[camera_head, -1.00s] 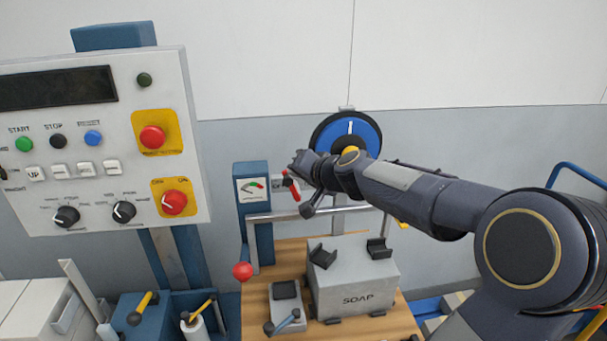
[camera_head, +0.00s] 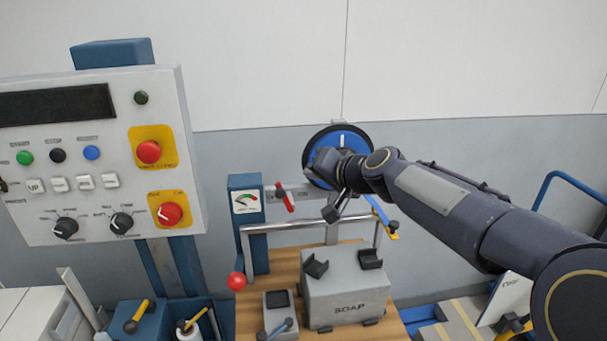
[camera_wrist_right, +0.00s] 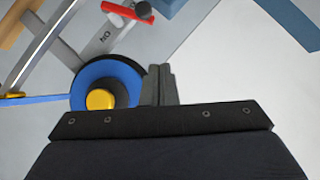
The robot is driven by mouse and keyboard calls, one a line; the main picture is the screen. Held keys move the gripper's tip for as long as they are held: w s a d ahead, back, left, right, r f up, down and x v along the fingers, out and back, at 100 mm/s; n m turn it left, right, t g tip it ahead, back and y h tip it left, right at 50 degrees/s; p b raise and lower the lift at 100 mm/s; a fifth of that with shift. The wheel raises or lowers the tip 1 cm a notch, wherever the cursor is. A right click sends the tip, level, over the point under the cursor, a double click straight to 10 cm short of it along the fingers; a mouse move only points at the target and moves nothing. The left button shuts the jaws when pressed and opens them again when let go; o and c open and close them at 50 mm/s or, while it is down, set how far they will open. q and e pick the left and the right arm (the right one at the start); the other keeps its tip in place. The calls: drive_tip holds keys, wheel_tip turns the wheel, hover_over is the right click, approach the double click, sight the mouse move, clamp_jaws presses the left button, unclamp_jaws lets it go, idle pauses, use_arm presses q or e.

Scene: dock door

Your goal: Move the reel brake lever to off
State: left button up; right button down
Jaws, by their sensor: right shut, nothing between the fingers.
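The lever with a red handle (camera_head: 285,197) sits on a pale lettered plate (camera_head: 303,194), right of the gauge post. It slants, upper end to the left. In the right wrist view the red handle (camera_wrist_right: 128,11) is at the top, beside a plate (camera_wrist_right: 103,40) reading "ON". The blue reel (camera_head: 346,138) with black rim is on the wall; the wrist view shows it (camera_wrist_right: 88,75) with a yellow hub. My right gripper (camera_head: 322,165) is in front of the reel, apart from the red handle. Its fingers (camera_wrist_right: 160,85) are shut and empty. My left gripper is out of view.
A gauge post (camera_head: 246,205) stands left of the lever. A metal rail (camera_head: 300,226) runs below it, above a grey SOAP box (camera_head: 345,292). A red ball knob (camera_head: 236,281) is lower left. A control panel (camera_head: 90,160) fills the left. A blue-and-yellow bar (camera_head: 381,213) is below my forearm.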

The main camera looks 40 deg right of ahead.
drive_tip(key=shift+v, duration=1.95)
drive_tip(key=shift+d, duration=0.15)
drive_tip(key=s+a+f+n+g+y, duration=0.4)
drive_tip(key=s+a+f+n+g, duration=0.3)
drive_tip(key=s+a+f, duration=1.1)
drive_tip(key=shift+s+a+n+g, duration=0.3)
drive_tip(key=shift+s+a+n, duration=0.25)
drive_tip(key=shift+a+n, duration=0.5)
drive_tip(key=shift+s+f+m, duration=0.1)
drive_tip(key=shift+f+m, duration=0.05)
drive_tip(key=shift+m, duration=0.1)
